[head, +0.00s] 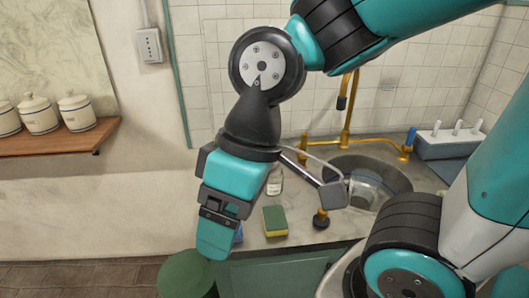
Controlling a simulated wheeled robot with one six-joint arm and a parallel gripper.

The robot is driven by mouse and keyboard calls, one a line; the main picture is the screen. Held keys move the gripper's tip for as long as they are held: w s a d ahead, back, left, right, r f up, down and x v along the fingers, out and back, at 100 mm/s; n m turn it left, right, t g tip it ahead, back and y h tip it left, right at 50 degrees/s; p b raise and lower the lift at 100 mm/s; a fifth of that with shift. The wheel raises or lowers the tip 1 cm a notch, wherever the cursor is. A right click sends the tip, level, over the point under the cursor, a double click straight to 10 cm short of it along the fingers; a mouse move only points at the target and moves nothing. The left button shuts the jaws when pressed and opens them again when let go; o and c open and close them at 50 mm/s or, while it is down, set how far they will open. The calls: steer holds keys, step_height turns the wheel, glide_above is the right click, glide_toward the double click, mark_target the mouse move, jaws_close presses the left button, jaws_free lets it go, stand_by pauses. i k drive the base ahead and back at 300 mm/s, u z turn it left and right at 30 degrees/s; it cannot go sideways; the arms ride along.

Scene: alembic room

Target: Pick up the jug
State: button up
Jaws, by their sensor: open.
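A clear glass vessel (366,190), which may be the jug, lies in the round sink at the right. My arm link partly hides the sink, and I cannot make out a handle or spout. No other thing in view is clearly a jug. My gripper (214,238) points down at the left end of the counter, above the green bin. It is open and seen from the side, so one finger mostly hides the other. It is well to the left of the glass vessel and apart from it.
A green-yellow sponge (275,221), a small bottle (275,181) and a dark-based brush (321,219) stand on the counter (290,237). A brass faucet (346,130) rises behind the sink (398,181). A green bin (186,276) is below. White jars (77,112) line the left shelf.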

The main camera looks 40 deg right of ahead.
mark_target(365, 183)
steer(key=z, duration=0.85)
steer(key=i, duration=0.35)
steer(key=z, duration=0.15)
